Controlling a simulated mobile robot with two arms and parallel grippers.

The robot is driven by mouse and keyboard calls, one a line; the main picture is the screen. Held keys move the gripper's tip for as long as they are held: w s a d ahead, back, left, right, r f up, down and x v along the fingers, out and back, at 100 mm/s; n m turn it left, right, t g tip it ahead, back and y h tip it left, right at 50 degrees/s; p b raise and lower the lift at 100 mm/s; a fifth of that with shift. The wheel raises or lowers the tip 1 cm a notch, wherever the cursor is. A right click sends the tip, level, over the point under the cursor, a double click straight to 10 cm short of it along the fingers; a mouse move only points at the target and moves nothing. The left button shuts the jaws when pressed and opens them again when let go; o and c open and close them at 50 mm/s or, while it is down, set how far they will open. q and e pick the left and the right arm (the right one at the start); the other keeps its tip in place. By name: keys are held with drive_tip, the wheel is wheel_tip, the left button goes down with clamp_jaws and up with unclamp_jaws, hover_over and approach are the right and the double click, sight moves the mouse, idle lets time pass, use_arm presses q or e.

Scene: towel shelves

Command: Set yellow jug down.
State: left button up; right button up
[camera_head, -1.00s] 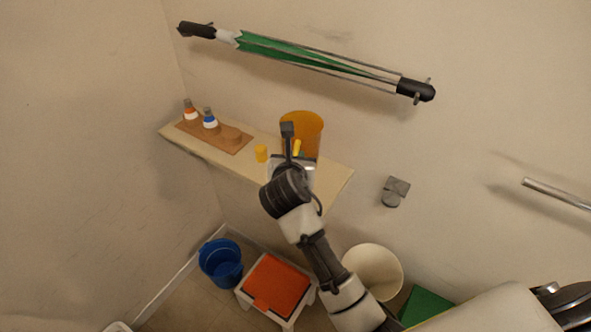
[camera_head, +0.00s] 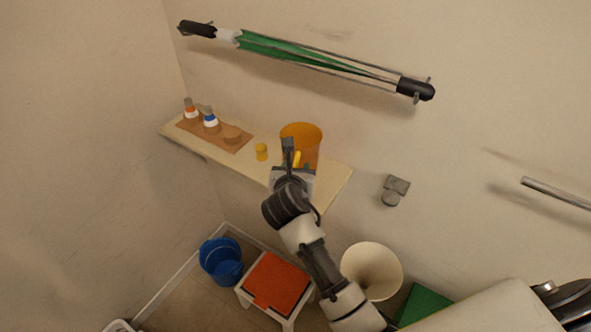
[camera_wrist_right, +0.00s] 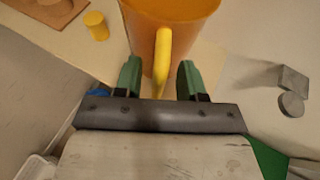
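The yellow jug (camera_head: 313,143) is upright at the right part of the wall shelf (camera_head: 335,178). It appears to stand on the shelf, but its base is partly hidden by my gripper. My right gripper (camera_head: 292,160) is at the jug's near side. In the right wrist view the jug (camera_wrist_right: 185,22) is straight ahead, with its yellow handle (camera_wrist_right: 162,55) between the fingers of my right gripper (camera_wrist_right: 159,80). The fingers are apart, with a gap on each side of the handle. My left gripper is not in view.
A small yellow cup (camera_head: 261,152) stands left of the jug. A brown tray (camera_head: 222,141) with bottles is farther left. Below are a blue bucket (camera_head: 221,262), a white-and-orange stool (camera_head: 275,283) and a cream bin (camera_head: 372,268).

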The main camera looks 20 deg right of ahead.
drive_tip(key=shift+r, duration=0.2)
drive_tip(key=v, duration=1.2)
drive_tip(key=shift+b, duration=0.45)
drive_tip(key=shift+f, duration=0.1)
